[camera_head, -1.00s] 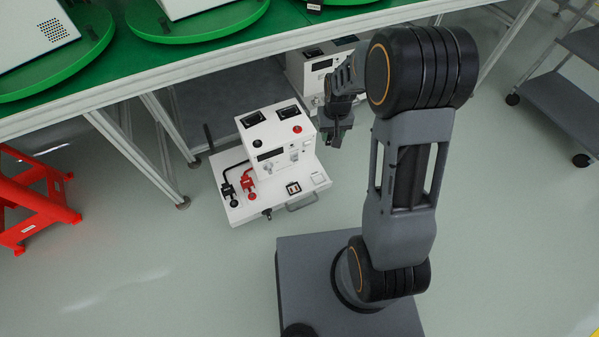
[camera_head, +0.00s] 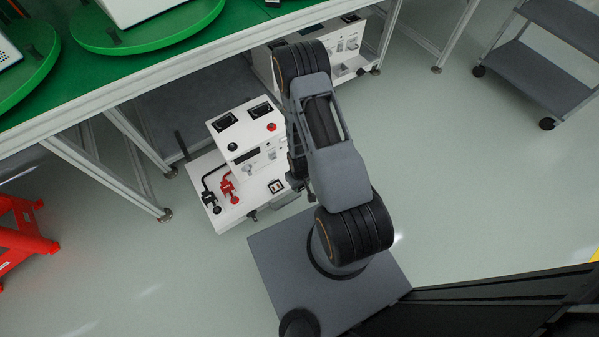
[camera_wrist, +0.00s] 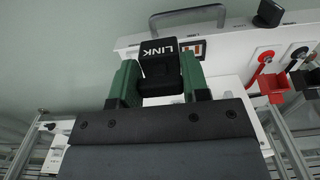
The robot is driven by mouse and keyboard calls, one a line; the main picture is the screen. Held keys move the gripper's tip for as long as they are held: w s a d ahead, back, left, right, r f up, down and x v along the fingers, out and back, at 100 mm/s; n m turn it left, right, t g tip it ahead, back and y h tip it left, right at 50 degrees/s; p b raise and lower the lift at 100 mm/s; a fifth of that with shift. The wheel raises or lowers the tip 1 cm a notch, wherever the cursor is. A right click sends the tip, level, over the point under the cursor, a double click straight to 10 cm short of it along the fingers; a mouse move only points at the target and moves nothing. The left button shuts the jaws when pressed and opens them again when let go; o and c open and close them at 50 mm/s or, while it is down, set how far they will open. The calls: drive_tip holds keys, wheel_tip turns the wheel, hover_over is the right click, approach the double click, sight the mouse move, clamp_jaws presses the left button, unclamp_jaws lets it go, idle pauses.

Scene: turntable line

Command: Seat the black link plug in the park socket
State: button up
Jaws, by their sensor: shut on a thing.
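In the wrist view, my gripper (camera_wrist: 158,75) has its green fingers shut on the black link plug (camera_wrist: 160,50), whose face reads LINK. The plug is held above or close to the white unit's base; I cannot tell whether they touch. A small black-framed square fitting (camera_wrist: 196,47) shows just right of the plug, partly covered by it. The same fitting shows in the head view (camera_head: 276,186) on the white base (camera_head: 225,216). I cannot read whether it is the park socket. In the head view my arm hides the gripper and plug.
Red (camera_head: 226,187) and black (camera_head: 208,198) cabled connectors stand on the base's left. A metal handle (camera_wrist: 188,14) runs along its front edge. The green-topped table (camera_head: 150,65) overhangs behind. A red stool (camera_head: 18,240) is left, and a grey cart (camera_head: 545,75) right.

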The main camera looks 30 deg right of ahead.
drive_tip(key=w+d+f+b, duration=0.1)
drive_tip(key=w+f, duration=0.2)
drive_tip(key=w+d+f+b, duration=0.2)
drive_tip(key=w+f, duration=0.1)
drive_tip(key=w, duration=0.1)
drive_tip(key=w+d+f+b, duration=0.1)
drive_tip(key=w+d+f, duration=0.1)
drive_tip(key=w+f, duration=0.1)
drive_tip(key=shift+w+d+f+b, duration=0.2)
drive_tip(key=shift+w+b, duration=0.2)
drive_tip(key=shift+w, duration=0.25)
drive_tip(key=shift+w+d+f, duration=0.1)
drive_tip(key=shift+w+f, duration=0.15)
drive_tip(key=shift+f, duration=0.15)
drive_tip(key=shift+f+b, duration=0.95)
drive_tip(key=shift+f, duration=0.4)
drive_tip(key=shift+f, duration=0.1)
drive_tip(key=o, duration=1)
